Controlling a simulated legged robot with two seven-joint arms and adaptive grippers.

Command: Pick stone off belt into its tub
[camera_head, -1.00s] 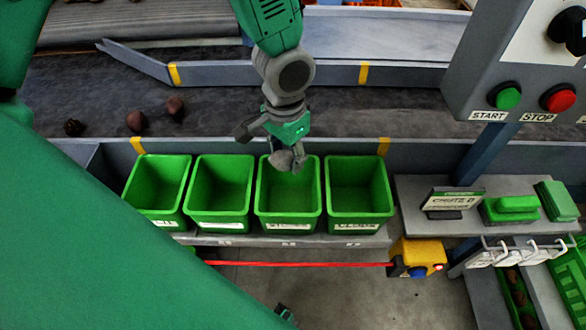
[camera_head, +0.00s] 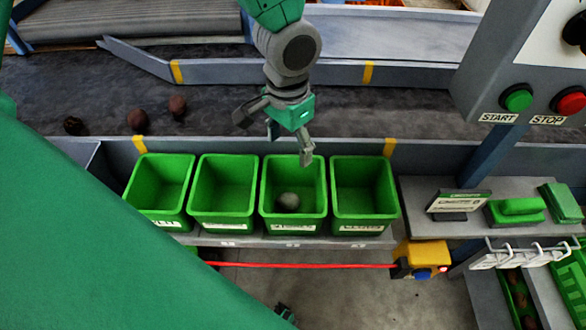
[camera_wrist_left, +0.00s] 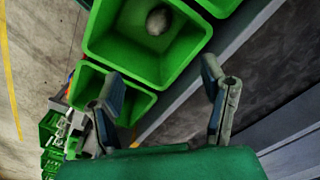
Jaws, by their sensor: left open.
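A grey roundish stone (camera_head: 288,201) lies inside the third green tub from the left (camera_head: 293,220), and it also shows in the left wrist view (camera_wrist_left: 159,20) inside its tub (camera_wrist_left: 150,67). My left gripper (camera_head: 275,133) hangs over the back of that tub, near the belt's edge. Its two fingers are spread apart with nothing between them, as the left wrist view (camera_wrist_left: 165,105) also shows. The dark belt (camera_head: 330,120) runs behind the row of tubs. The tub label is too blurred to read. My right gripper does not clearly show.
Several brown lumps, such as this one (camera_head: 137,119), lie on the belt at left. Other green tubs (camera_head: 222,216) flank the stone's tub. A control box with START and STOP buttons (camera_head: 569,101) stands at right, above a grey shelf. A red cord (camera_head: 300,265) runs below the tubs.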

